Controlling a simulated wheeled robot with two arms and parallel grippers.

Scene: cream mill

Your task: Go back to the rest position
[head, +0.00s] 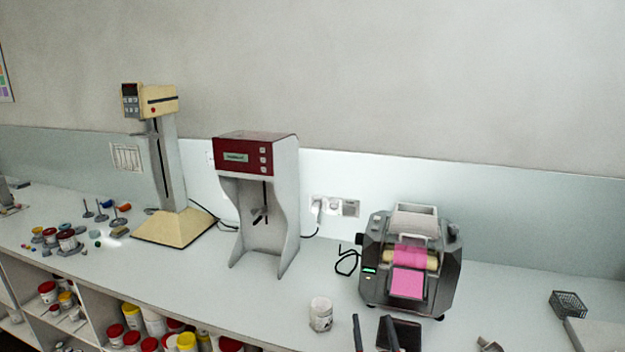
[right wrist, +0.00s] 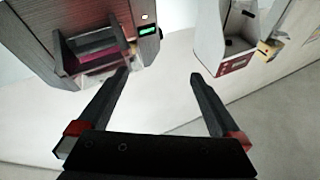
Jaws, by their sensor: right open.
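My right gripper (head: 374,320) shows at the bottom edge of the head view, its two dark fingers apart with nothing between them. In the right wrist view the right gripper (right wrist: 160,75) is also open and empty. It is in front of the grey mill (head: 412,260), which has pink material on its rollers and front plate. The mill (right wrist: 90,40) also shows at the upper left of the right wrist view, which looks upside down. A white jar (head: 320,314) stands on the counter left of the right gripper. My left gripper is not in view.
A white mixer with a red head (head: 257,153) and a cream stand (head: 172,225) stand along the back. A dark object (head: 405,334) lies beside the right fingers. Small pots and weights (head: 67,240) sit at left, a wire basket (head: 568,304) at right. Shelves with jars lie below.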

